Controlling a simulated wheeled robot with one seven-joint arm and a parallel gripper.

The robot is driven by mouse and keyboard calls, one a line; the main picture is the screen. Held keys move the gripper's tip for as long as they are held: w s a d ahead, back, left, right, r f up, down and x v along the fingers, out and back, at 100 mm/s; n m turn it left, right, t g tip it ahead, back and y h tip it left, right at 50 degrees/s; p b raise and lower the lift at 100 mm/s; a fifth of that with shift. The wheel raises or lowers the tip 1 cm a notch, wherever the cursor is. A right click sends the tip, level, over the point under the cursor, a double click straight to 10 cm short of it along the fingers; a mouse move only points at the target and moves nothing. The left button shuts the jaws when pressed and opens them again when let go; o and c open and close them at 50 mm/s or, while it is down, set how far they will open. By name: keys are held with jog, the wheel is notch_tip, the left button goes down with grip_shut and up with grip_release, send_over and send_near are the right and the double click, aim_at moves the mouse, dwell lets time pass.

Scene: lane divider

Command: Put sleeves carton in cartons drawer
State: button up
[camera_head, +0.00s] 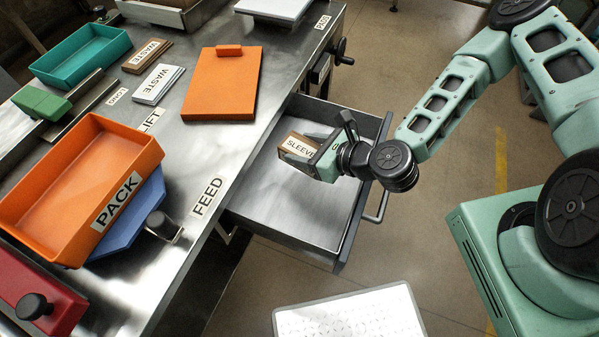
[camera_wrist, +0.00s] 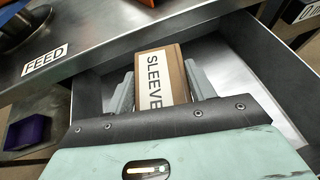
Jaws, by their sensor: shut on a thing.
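The sleeves carton (camera_head: 299,146) is a small brown box with a white label reading SLEEVE. My gripper (camera_head: 312,155) is shut on it, and the carton is over the open drawer. In the wrist view the carton (camera_wrist: 162,78) sits between the two fingers of my gripper (camera_wrist: 156,92). The drawer (camera_head: 290,205) is a grey metal one, pulled out from under the bench, with a bare floor where it shows. I cannot tell whether the carton touches the drawer floor. No drawer label reading cartons shows.
The steel bench (camera_head: 215,160) carries an orange PACK tray (camera_head: 130,165), an orange board (camera_head: 222,90), a teal tray (camera_head: 80,55) and WASTE blocks (camera_head: 157,84). The bench edge runs above the drawer's inner end. A white perforated panel (camera_head: 350,315) is in front.

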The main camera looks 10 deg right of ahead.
jog(key=s+a+f+n+g+y+b, duration=0.2)
jog(key=s+a+f+b, duration=0.1)
jog(key=s+a, duration=0.15)
jog(key=w+f+b, duration=0.1)
jog(key=b, duration=0.2)
jog(key=w+f+b, duration=0.1)
jog(key=w+b, duration=0.1)
jog(key=b, duration=0.1)
jog(key=w+b, duration=0.1)
jog(key=b, duration=0.2)
jog(key=shift+w+f+b, duration=0.2)
jog(key=shift+f+b, duration=0.2)
send_over(284, 167)
notch_tip(284, 167, down, 2)
jog(key=shift+f, duration=0.1)
jog(key=w+f, duration=0.2)
jog(key=w, duration=0.1)
jog(key=shift+f+b, duration=0.25)
jog(key=shift+b, duration=0.1)
jog(key=o, duration=1)
jog(key=shift+o, duration=0.2)
jog(key=v, duration=1.2)
jog(key=shift+p, duration=0.4)
